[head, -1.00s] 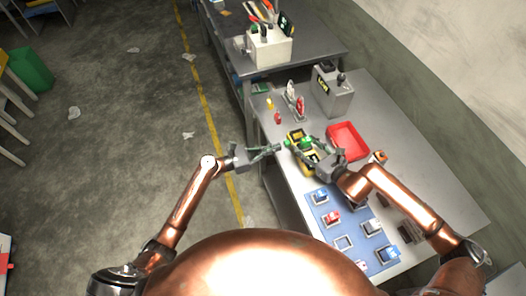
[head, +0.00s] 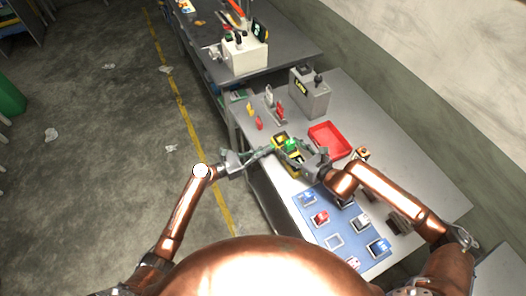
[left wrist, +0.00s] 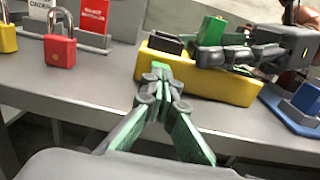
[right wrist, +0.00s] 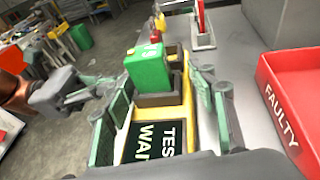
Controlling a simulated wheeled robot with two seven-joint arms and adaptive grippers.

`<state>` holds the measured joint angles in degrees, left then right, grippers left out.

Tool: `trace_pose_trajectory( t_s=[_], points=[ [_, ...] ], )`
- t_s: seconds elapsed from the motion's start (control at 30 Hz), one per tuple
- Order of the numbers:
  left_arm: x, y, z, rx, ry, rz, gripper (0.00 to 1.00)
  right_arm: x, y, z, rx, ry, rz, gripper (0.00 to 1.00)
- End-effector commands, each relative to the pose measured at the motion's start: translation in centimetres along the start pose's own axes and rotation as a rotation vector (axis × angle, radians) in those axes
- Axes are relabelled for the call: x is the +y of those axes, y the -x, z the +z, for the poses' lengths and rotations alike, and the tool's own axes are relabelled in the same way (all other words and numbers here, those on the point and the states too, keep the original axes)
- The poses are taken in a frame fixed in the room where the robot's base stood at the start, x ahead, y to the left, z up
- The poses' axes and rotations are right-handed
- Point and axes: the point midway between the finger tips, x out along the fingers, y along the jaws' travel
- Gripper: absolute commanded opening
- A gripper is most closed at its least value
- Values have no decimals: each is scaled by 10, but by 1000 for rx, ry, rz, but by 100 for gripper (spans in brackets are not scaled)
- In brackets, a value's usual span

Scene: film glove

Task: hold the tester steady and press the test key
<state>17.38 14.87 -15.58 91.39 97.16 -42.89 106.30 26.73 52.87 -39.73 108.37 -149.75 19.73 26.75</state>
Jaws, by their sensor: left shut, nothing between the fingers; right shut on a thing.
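The tester (head: 278,138) is a yellow box at the table's left edge, with a green block (head: 291,144) seated in it. In the right wrist view its dark face (right wrist: 150,143) reads "TEST" and "WAI", partly hidden. My right gripper (head: 300,152) is shut on the tester, with fingers (right wrist: 165,95) along both of its sides. My left gripper (head: 270,150) is shut and empty. In the left wrist view its fingertips (left wrist: 160,73) are at the near side of the yellow body (left wrist: 215,85); I cannot tell if they touch. I cannot make out the test key.
A red tray marked "FAULTY" (right wrist: 285,110) stands right of the tester. Padlocks, including a red one (left wrist: 60,50), and a grey box (head: 310,95) are behind. A blue mat (head: 328,215) with several small blocks lies nearer me. Open floor is to the left.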

Motion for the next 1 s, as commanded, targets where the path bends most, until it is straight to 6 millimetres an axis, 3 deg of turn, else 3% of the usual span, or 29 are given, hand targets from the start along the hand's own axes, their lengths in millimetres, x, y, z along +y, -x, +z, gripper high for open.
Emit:
trace_pose_trajectory(
  t_s=[0.03,0.23,0.7,1.0],
  points=[
    [-3,-3,2,-4,1,-6,0,9,0,-7,9,-8,13,11],
    [-3,16,1,-3,1,-4,0,10,0,-6,7,-9,16,11],
    [-1,117,-1,1,-1,2,0,8,0,-7,10,-7,11,11],
    [-1,141,0,-2,0,0,0,6,0,-7,11,-5,9,11]
  ],
)
